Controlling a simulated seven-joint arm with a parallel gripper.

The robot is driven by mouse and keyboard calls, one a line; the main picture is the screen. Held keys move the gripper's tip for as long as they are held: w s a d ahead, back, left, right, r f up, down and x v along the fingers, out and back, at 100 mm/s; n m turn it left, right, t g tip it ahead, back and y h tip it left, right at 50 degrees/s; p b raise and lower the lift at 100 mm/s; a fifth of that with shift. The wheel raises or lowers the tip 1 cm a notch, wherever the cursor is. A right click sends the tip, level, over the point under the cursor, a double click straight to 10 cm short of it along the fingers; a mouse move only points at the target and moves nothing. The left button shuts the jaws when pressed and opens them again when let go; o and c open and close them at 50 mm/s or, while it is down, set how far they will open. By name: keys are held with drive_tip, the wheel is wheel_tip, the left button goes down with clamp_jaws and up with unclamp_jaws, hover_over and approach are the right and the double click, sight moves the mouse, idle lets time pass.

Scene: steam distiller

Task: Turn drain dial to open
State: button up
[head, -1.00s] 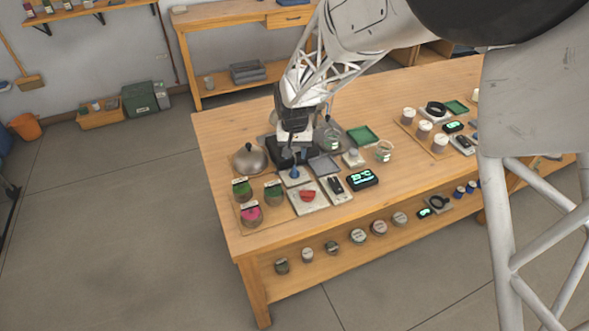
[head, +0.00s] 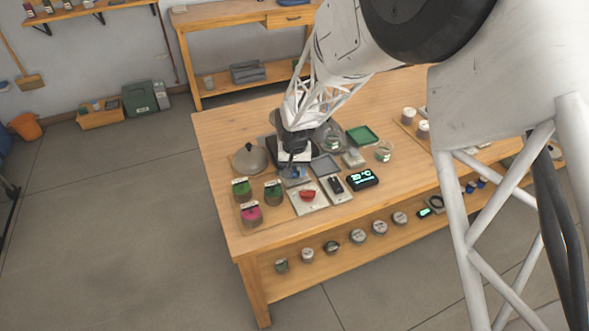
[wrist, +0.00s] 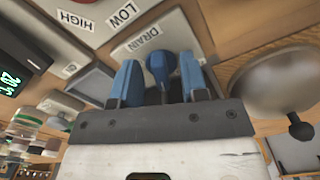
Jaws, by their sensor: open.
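The drain dial (wrist: 160,68) is a dark blue knob on a pale plate (wrist: 132,45) labelled DRAIN, seen in the wrist view. My gripper (wrist: 159,62) is open, with one blue finger on each side of the dial. The dial stands between the fingers, with a visible gap to each; nothing shows as gripped. In the head view my gripper (head: 293,163) is low over the DRAIN plate, and the dial is mostly hidden there by the gripper.
A plate with a red knob (head: 307,195) and LOW and HIGH labels lies beside it. A green-lit display (head: 362,179), several jars (head: 251,215) and a domed metal lid (head: 250,158) are close around. A grey tray (head: 325,165) lies to the right.

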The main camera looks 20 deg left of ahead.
clamp_jaws()
drive_tip(key=shift+m, duration=0.8)
unclamp_jaws()
drive_tip(key=shift+r, duration=0.1)
